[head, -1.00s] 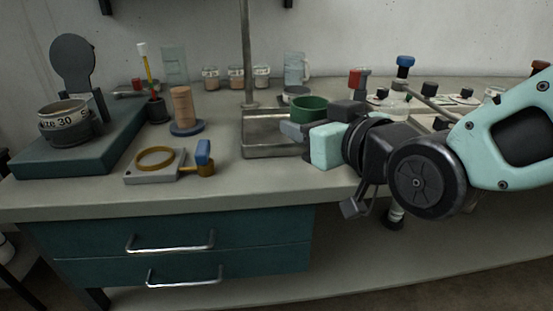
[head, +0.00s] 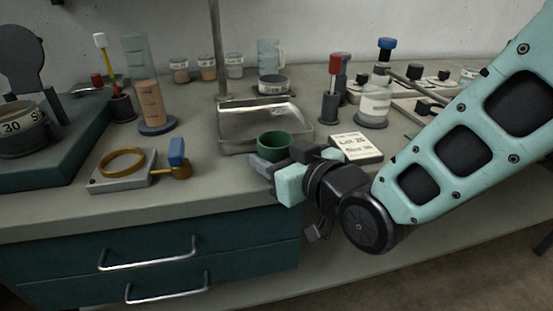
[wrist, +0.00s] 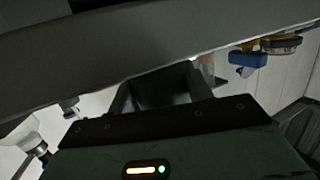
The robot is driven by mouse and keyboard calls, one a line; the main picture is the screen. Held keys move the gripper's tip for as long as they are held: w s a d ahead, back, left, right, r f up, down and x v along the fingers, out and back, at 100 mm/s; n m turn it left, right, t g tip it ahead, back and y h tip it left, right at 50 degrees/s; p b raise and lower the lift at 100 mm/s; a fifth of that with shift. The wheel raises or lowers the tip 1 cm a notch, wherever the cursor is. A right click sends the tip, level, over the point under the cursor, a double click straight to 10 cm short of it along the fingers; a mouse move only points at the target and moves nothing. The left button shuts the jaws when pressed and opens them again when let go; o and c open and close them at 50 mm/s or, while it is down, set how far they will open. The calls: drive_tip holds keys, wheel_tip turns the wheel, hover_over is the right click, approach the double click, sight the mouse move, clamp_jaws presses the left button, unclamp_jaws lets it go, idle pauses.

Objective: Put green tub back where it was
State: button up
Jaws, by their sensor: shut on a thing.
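The green tub (head: 274,142) is in my gripper (head: 268,165) in the head view. It is a small round open-topped tub, upright, just in front of the metal tray (head: 262,115) and near the bench's front edge. My gripper reaches in from the right and is shut on the tub. The fingers hide its lower part, so I cannot tell whether it touches the bench. In the wrist view a dark greenish shape (wrist: 165,90), probably the tub, sits between the fingers.
A white label card (head: 356,147) lies right of my gripper. A grey block with a brass ring (head: 122,165) and blue-knobbed clamp (head: 177,155) is to the left. Bottles (head: 375,100) stand behind right.

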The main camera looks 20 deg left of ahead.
drive_tip(key=shift+f, duration=0.25)
drive_tip(key=o, duration=1)
drive_tip(key=shift+r, duration=0.2)
drive_tip(key=b+v, duration=0.1)
drive_tip(key=v, duration=0.2)
drive_tip(key=b+v, duration=0.2)
drive_tip(key=v, duration=0.1)
drive_tip(key=b+v, duration=0.2)
drive_tip(key=v, duration=0.1)
drive_tip(key=shift+s+d+f, duration=0.15)
drive_tip(key=shift+d+f, duration=0.05)
drive_tip(key=shift+f, duration=0.05)
drive_tip(key=shift+d+b, duration=0.1)
drive_tip(key=shift+b, duration=0.55)
